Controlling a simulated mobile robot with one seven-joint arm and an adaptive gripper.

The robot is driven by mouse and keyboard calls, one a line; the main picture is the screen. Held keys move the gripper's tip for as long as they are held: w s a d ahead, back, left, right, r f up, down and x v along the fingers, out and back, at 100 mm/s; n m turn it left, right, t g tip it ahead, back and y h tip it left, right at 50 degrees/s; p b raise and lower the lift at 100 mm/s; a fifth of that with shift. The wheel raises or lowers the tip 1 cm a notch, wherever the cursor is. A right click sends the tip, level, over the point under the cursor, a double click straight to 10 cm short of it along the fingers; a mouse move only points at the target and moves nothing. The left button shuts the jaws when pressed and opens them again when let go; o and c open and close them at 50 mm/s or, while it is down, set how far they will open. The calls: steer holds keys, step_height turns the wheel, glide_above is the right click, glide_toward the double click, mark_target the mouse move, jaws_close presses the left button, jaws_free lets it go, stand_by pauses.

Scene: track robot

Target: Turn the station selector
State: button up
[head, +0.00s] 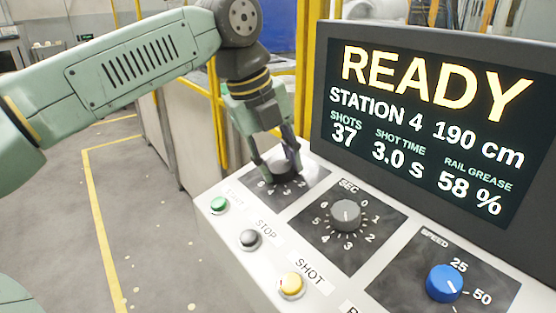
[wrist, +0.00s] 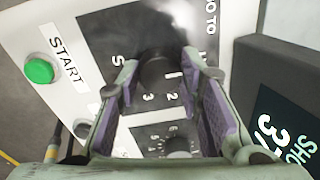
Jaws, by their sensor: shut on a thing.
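The station selector is a black knob (head: 284,168) on a dark plate at the far left of the sloping panel. It also shows in the wrist view (wrist: 157,68), with numbers such as 1, 2 and 3 around it. My gripper (head: 279,161) reaches down from above with one finger on each side of the knob, shut on it. In the wrist view the purple-lined fingers of my gripper (wrist: 159,75) flank the knob. Its pointer mark is hidden. The screen (head: 425,115) reads READY, STATION 4, 190 cm.
A grey SEC knob (head: 346,214) and a blue SPEED knob (head: 444,283) sit further right on the panel. The screen rises close behind the knobs.

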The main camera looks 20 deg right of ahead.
steer(key=o, duration=1.2)
steer(key=shift+c, duration=0.2)
steer(key=v, duration=1.2)
steer(key=shift+d, duration=0.1)
